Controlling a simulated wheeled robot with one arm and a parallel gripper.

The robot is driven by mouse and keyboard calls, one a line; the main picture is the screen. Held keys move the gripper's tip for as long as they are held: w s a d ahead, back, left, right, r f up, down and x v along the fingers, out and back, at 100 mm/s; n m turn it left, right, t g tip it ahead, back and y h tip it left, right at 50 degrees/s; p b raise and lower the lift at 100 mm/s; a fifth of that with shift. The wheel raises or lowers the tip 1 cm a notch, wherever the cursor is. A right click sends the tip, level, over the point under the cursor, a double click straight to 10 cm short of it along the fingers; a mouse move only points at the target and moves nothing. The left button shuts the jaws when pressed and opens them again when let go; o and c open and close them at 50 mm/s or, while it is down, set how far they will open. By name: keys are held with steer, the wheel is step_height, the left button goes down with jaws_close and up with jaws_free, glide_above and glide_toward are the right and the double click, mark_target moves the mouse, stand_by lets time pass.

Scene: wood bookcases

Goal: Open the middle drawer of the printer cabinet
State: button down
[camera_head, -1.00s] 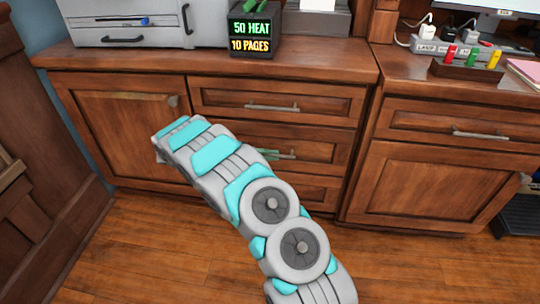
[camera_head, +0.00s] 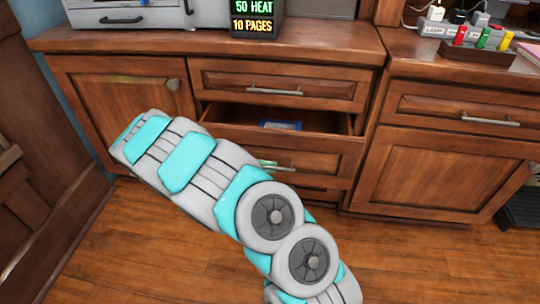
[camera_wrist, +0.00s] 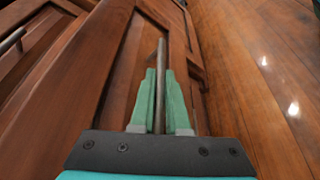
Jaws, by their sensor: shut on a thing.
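The printer cabinet (camera_head: 120,100) is brown wood with a column of drawers. Its middle drawer (camera_head: 325,150) is pulled part way out, and a blue item (camera_head: 280,125) shows inside it. The middle drawer's metal bar handle (camera_head: 285,168) is partly hidden by my arm in the head view. In the wrist view, the green fingers of my gripper (camera_wrist: 160,105) are shut on the bar handle (camera_wrist: 160,70), one on each side of it. The top drawer (camera_head: 280,85) is shut. The bottom drawer is mostly hidden below the middle one.
A printer (camera_head: 150,14) and a sign (camera_head: 256,18) reading "50 HEAT 10 PAGES" stand on the cabinet top. Another cabinet (camera_head: 440,165) stands to the right. The wooden floor (camera_head: 420,265) in front is clear.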

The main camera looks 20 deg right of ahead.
steer(key=s+a+b, duration=0.1)
steer(key=s+a, duration=0.6)
steer(key=s, duration=0.3)
steer(key=s+a+b, duration=0.2)
steer(key=s+a, duration=0.5)
steer(key=s, duration=0.4)
steer(key=shift+a, duration=0.2)
steer(key=c, duration=0.9)
jaws_free()
steer(key=shift+s, duration=0.1)
steer(key=shift+a, duration=0.15)
steer(key=shift+v, duration=3.75)
